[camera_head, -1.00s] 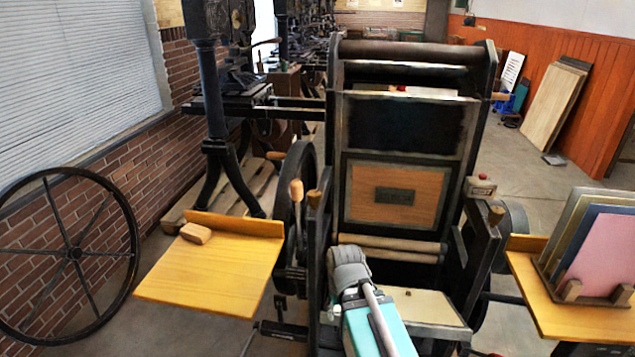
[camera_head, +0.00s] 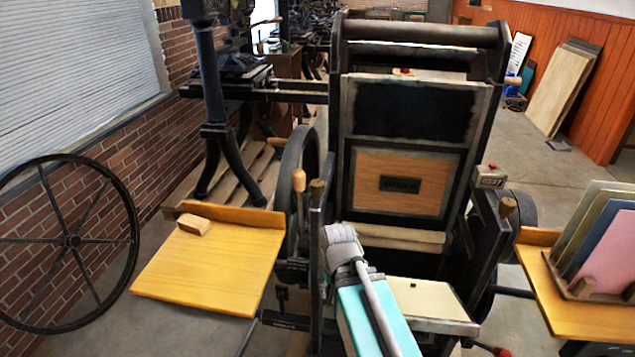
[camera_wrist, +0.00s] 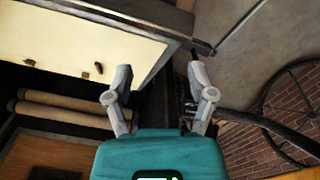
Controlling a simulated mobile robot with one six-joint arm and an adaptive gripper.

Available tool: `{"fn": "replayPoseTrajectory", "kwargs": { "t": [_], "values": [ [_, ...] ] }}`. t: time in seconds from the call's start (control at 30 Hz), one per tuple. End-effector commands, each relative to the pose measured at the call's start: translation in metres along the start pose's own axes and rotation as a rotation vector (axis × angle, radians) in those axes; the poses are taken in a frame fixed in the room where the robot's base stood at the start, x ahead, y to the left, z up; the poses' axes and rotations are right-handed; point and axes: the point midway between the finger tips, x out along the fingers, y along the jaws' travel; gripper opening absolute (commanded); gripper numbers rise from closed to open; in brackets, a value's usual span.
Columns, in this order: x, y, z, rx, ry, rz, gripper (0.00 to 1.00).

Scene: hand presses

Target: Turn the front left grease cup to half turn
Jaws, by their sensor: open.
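A small brass-coloured cap on the press's left front upright (camera_head: 317,187) looks like the front left grease cup. A similar cap (camera_head: 507,207) tops the right front upright. In the head view my arm reaches up in front of the press, and its fingers cannot be made out. In the wrist view my gripper (camera_wrist: 158,78) is open, its two grey fingers apart with nothing held between them. Dark press frame parts show beyond the fingers. I cannot make out the front left cup in the wrist view.
A wooden-knobbed handle (camera_head: 299,181) stands just left of the left cap. A yellow side table (camera_head: 205,275) carries a wooden block (camera_head: 193,225). A second table (camera_head: 575,317) at right holds a rack of coloured boards (camera_head: 607,255). A spoked wheel (camera_head: 72,241) stands at the left wall.

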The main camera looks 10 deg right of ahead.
Motion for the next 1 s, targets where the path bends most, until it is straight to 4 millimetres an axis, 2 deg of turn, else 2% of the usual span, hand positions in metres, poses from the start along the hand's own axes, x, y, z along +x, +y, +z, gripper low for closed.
{"fn": "replayPoseTrajectory", "kwargs": {
  "t": [0.17,0.37,1.0],
  "values": [
    [-0.011,0.0,-0.006,-0.027,0.0,0.0,0.92],
    [-0.038,0.0,-0.023,-0.115,0.0,0.0,0.92],
    [-0.154,0.002,-0.099,-0.543,0.0,0.0,0.92]
  ]
}}
